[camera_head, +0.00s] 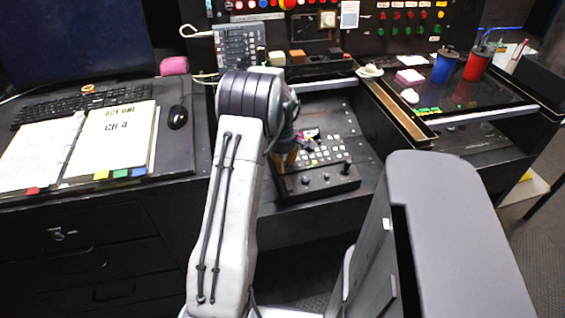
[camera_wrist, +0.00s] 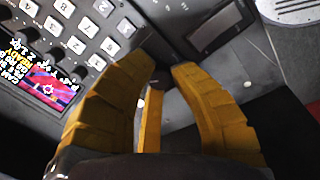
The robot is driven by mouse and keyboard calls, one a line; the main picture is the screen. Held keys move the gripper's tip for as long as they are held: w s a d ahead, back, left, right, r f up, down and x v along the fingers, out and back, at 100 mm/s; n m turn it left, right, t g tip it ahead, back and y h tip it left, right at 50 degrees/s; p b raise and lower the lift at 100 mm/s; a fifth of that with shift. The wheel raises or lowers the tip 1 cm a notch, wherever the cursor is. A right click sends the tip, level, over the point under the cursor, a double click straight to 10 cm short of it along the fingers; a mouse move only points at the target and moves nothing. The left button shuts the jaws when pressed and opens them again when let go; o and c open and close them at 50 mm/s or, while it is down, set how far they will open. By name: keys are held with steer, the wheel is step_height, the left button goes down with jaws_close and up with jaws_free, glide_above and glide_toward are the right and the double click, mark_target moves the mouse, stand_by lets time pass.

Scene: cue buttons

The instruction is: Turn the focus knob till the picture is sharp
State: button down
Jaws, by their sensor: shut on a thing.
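The dark control console (camera_head: 325,185) stands on the desk, with white keys, small knobs and a joystick. Its small screen (camera_wrist: 45,85) shows at the left of the wrist view, rotated, with text lines and a pink and purple picture with a round mark. I cannot tell how sharp that picture is. My gripper (camera_wrist: 160,68) has yellow-orange fingers closed in at the console's surface beside the keypad (camera_wrist: 85,28). It is shut on a small dark knob, mostly hidden between the fingers. In the head view my gripper (camera_head: 286,158) is partly hidden by my arm.
An open binder (camera_head: 100,140), keyboard and mouse (camera_head: 177,117) lie on the left desk. A blue cup (camera_head: 444,66) and red cup (camera_head: 478,63) stand at the right. A panel of coloured buttons (camera_head: 405,20) is at the back. A grey chair-like block (camera_head: 445,220) stands front right.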

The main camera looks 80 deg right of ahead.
steer(key=shift+m, duration=1.5)
steer(key=shift+f, duration=0.1)
steer(key=c, duration=1.4)
jaws_free()
steer(key=shift+w, duration=0.1)
steer(key=shift+o, duration=0.2)
step_height(320, 180, up, 12)
steer(key=a, duration=0.1)
steer(key=shift+a, duration=0.15)
